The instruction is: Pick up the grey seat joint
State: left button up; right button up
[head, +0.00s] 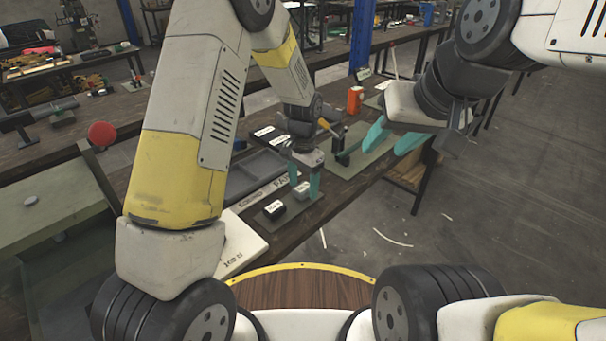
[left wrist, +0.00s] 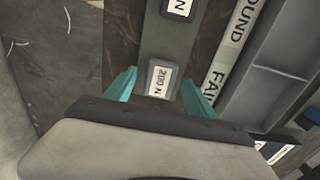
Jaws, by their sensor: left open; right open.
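The grey seat joint (head: 302,191) looks like a small grey block with a white label. It sits on a grey-green mat (head: 285,213) near the bench's front edge. In the left wrist view the grey block (left wrist: 151,80) shows a label that reads "200 N". My left gripper (head: 304,178) is open above it, with its teal fingers (left wrist: 158,80) on either side of it and no clear contact. My right gripper (head: 393,142) is open and empty, to the right over another mat (head: 368,160).
A black labelled block (head: 273,210) sits on the same mat, left of the grey one; it also shows in the left wrist view (left wrist: 178,10). A grey divided tray (head: 255,172) lies behind. A dark press-like tool (head: 340,146) and an orange object (head: 354,99) stand further back.

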pick_arm(q)
jog(key=c, duration=1.4)
jog(key=shift+r, duration=0.2)
